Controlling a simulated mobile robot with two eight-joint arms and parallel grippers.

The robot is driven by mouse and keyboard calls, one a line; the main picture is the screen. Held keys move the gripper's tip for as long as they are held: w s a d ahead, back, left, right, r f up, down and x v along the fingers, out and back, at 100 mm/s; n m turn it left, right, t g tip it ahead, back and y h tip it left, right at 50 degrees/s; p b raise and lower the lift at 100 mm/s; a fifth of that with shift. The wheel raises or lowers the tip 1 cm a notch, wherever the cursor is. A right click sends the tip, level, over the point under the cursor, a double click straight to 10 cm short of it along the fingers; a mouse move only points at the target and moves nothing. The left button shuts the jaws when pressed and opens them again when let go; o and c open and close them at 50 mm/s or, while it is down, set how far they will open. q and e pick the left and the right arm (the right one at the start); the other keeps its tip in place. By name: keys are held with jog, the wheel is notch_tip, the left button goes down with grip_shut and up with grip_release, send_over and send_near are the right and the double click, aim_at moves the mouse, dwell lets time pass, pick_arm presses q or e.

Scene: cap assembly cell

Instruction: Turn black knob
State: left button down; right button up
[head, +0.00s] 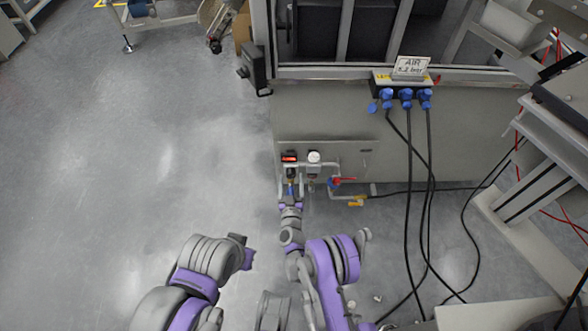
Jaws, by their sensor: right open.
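A small air unit with a red-lit display (289,158) is on the low grey wall panel. A dark part below the display, likely the black knob (291,172), is small and partly hidden by my gripper. My right gripper (291,192) is open, at the end of my arm reaching up from below. It is right at the lower side of this unit; I cannot tell whether it touches the knob. My left arm is bent at the lower left, and its gripper cannot be made out.
A round white gauge (314,157) and a red valve handle (344,180) sit just right of the unit. Blue plugs (406,95) with black cables (409,150) hang further right, under an AIR sign (410,66). The floor (130,170) at left is clear.

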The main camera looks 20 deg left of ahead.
jog(key=shift+w+a, duration=0.1)
jog(key=shift+w, duration=0.3)
jog(key=shift+r, duration=0.1)
grip_shut()
